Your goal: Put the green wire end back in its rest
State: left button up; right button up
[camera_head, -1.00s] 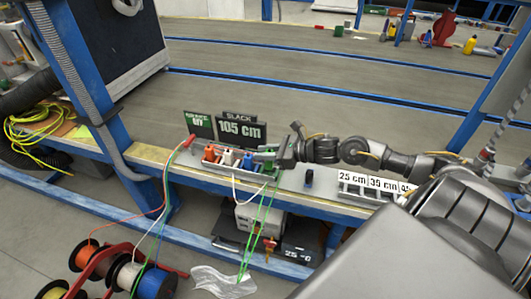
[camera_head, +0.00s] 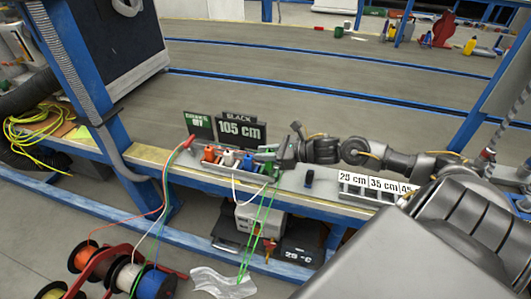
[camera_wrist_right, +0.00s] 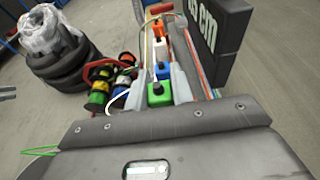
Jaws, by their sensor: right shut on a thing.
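My right gripper (camera_head: 268,157) is at the right end of a row of coloured wire rests on the bench edge. It is shut on the green wire end, which is largely hidden by the fingers in the head view. A green block (camera_head: 269,168) shows just below the fingers. In the right wrist view a green block (camera_wrist_right: 159,95) sits at the near end of the row, between the two grey fingers. The thin green wire (camera_head: 258,222) hangs from there to the floor. Whether the end is seated in its rest cannot be told. My left gripper is not in view.
An orange block (camera_head: 209,153), a white one and a blue one (camera_head: 246,161) stand left of the gripper. Length-labelled bins (camera_head: 370,187) lie to the right. Wire spools (camera_head: 120,270) stand on the floor.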

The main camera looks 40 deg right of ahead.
aim_at(273, 163)
jog(key=shift+f+b, duration=1.85)
jog(key=shift+s+a+f, duration=0.1)
jog(key=shift+f, duration=0.2)
jog(key=shift+s+a+f+b, duration=0.1)
jog(key=shift+f+b, duration=0.1)
jog(key=shift+b, duration=0.1)
jog(key=shift+r, duration=0.15)
jog(key=shift+r+p, duration=0.45)
jog(key=shift+p, duration=0.1)
jog(key=shift+r+p, duration=0.4)
jog(key=shift+r, duration=0.6)
jog(key=shift+w+d, duration=0.2)
jog(key=shift+b, duration=0.6)
dwell(0.4)
jog(key=shift+f+b, duration=1.1)
